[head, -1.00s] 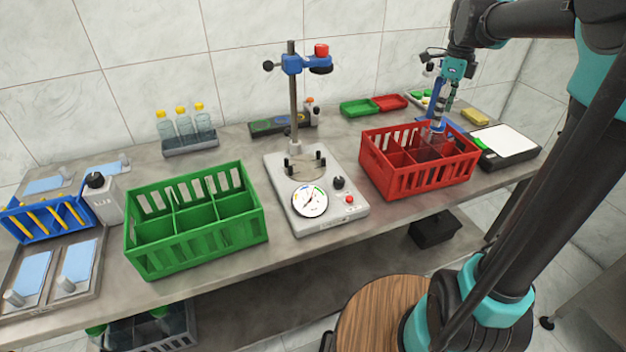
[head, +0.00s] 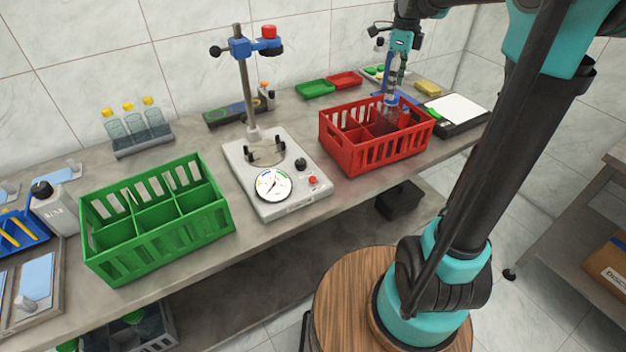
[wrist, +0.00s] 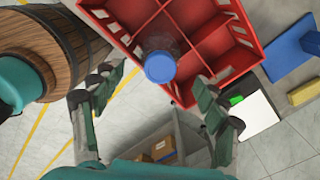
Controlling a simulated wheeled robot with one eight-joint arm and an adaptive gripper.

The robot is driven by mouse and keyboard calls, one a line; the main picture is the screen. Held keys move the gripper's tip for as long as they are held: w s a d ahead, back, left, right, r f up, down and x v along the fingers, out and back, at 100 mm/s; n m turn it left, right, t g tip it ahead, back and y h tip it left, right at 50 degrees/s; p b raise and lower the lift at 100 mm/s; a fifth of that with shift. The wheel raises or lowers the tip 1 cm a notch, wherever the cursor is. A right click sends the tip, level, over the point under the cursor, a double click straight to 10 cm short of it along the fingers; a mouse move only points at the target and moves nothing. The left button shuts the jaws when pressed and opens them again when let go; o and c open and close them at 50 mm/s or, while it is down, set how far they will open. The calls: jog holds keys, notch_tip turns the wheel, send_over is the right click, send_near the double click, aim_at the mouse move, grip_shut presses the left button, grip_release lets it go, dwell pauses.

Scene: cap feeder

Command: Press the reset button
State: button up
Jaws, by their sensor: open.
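The tester is a pale grey base (head: 240,178) with a round dial (head: 272,185), a dark knob and a small red button (head: 313,180) at its front right. A post on it carries a blue head with a red top (head: 268,32). My gripper (head: 396,82) is over the red crate (head: 372,158), to the right of the tester and away from the button. In the wrist view my gripper (wrist: 160,82) is open, its fingers on either side of a clear bottle with a blue cap (wrist: 160,67). The bottle stands in a crate compartment; the button is out of that view.
A green crate (head: 158,252) with empty compartments stands left of the tester. Yellow-capped bottles (head: 130,125) stand behind it. A scale (head: 455,112) and small green (head: 315,88) and red trays lie around the red crate. A wooden barrel stands in front of the bench.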

grip_shut()
dwell(1.5)
